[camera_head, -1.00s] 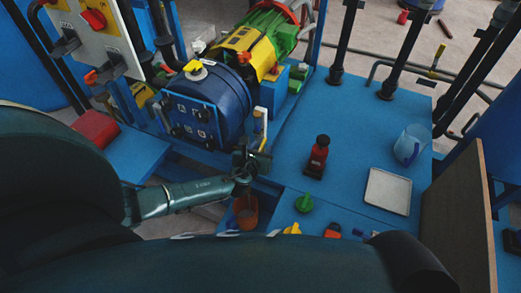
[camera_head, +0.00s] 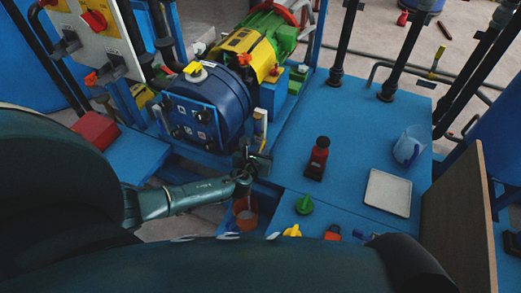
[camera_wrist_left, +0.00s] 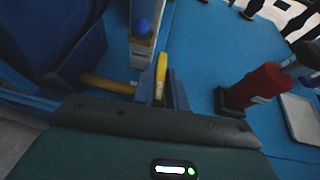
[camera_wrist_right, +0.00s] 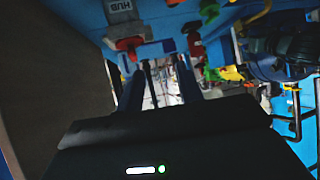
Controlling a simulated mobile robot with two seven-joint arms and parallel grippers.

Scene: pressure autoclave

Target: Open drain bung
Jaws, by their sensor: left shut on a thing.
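My left gripper (camera_head: 246,168) is below the front of the blue drum-shaped vessel (camera_head: 208,108), beside a white post (camera_head: 260,130). In the left wrist view a yellow handle (camera_wrist_left: 160,76) stands between my left fingers, and the gripper is shut on it. A tan rod (camera_wrist_left: 108,85) lies just left of it. I cannot make out the drain bung apart from this handle. An orange cup (camera_head: 246,214) is just under the left gripper. My right gripper (camera_wrist_right: 160,88) shows only in its wrist view, with its fingers apart and no held thing visible.
A green knob (camera_head: 304,205) is near the front. A brown board (camera_head: 455,215) rises at right. A red box (camera_head: 96,130) is left.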

